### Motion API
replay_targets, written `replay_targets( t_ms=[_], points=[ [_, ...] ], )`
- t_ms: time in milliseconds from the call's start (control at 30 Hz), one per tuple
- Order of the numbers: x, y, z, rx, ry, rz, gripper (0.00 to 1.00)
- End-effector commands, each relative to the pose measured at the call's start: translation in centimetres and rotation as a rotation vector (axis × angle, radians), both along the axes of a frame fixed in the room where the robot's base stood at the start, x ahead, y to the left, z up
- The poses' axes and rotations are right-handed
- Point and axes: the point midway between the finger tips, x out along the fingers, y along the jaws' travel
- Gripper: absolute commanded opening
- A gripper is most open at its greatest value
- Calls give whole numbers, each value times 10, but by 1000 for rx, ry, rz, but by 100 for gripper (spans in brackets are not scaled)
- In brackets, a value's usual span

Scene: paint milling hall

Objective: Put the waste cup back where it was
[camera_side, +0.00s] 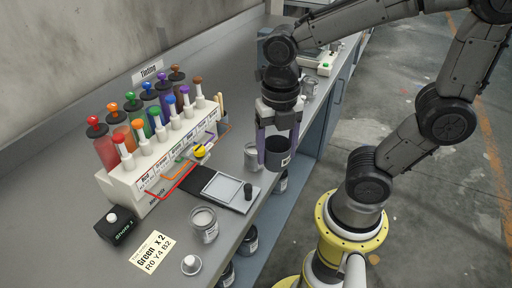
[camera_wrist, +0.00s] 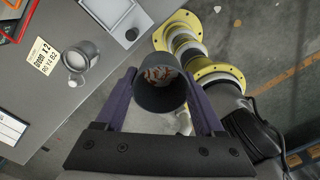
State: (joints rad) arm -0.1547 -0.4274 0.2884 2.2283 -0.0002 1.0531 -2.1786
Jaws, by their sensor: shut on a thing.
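The waste cup is a dark grey, open-topped cup (camera_side: 278,160). My gripper (camera_side: 277,140) has purple fingers, one on each side of the cup, and is shut on it. In the side view the cup hangs near the bench's front edge. The wrist view shows the cup (camera_wrist: 160,98) between the fingertips of my gripper (camera_wrist: 162,92), with crumpled white and orange-brown scraps inside. There the cup appears beyond the bench edge, with floor and my yellow-ringed base behind it. The cup's height above the bench is hard to tell.
The grey bench (camera_side: 75,258) carries a rack of coloured tint bottles (camera_side: 165,165), a scale (camera_side: 222,188), a clear jar (camera_side: 251,157), another jar of pale content (camera_side: 204,225), a small lid (camera_side: 191,264), a black box (camera_side: 117,225) and an order card (camera_side: 152,252). Cans stand below the bench edge.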

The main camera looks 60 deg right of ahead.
Motion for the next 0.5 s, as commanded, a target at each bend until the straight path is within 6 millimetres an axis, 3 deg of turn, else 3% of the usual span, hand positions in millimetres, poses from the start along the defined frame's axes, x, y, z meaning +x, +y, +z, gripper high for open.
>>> replay_targets(
  t_ms=[167, 333, 500],
  points=[
    [24, -12, 6, -1, 2, -162, 8],
    [48, -50, 5, -2, 4, -391, 8],
    [60, -94, 0, -1, 3, -595, 8]
  ],
)
